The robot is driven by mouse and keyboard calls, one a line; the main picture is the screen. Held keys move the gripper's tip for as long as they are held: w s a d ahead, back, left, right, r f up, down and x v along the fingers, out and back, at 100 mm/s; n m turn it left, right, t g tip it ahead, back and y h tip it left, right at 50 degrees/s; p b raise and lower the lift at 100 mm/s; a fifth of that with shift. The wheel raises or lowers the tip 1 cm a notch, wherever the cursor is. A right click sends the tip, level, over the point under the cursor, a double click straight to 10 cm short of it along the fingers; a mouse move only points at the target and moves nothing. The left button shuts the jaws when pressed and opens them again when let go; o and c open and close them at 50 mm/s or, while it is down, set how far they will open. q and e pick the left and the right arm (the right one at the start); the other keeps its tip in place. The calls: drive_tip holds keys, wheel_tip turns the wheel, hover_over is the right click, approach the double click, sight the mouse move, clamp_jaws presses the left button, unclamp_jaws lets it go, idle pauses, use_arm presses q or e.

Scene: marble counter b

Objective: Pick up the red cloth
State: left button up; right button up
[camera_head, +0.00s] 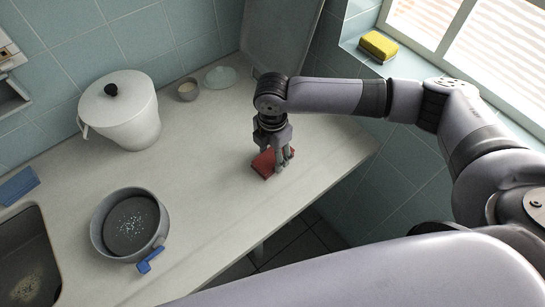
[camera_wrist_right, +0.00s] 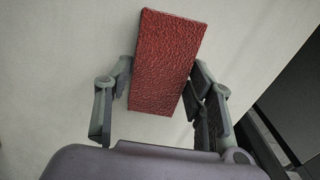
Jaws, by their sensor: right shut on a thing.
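The red cloth (camera_head: 264,164) is a flat, rectangular, textured piece at the right part of the pale counter. It also shows in the wrist view (camera_wrist_right: 166,62), between the two fingers. My right gripper (camera_head: 281,162) comes down from above and is shut on the cloth, with a finger on each side of it. Whether the cloth touches the counter or is slightly above it I cannot tell. My left gripper is not in view.
A white lidded pot (camera_head: 120,112), a small cup (camera_head: 187,89) and a glass lid (camera_head: 221,77) stand at the back. A grey pan (camera_head: 101,226) with a blue-tipped handle is front left, near the sink (camera_head: 28,262). A yellow sponge (camera_head: 379,45) lies on the window sill.

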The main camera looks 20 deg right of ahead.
sight(272, 156)
drive_tip(key=shift+c, duration=1.1)
drive_tip(key=shift+r, duration=0.1)
wheel_tip(272, 156, up, 20)
drive_tip(key=b, duration=0.1)
drive_tip(key=o, duration=0.6)
drive_tip(key=c, duration=0.5)
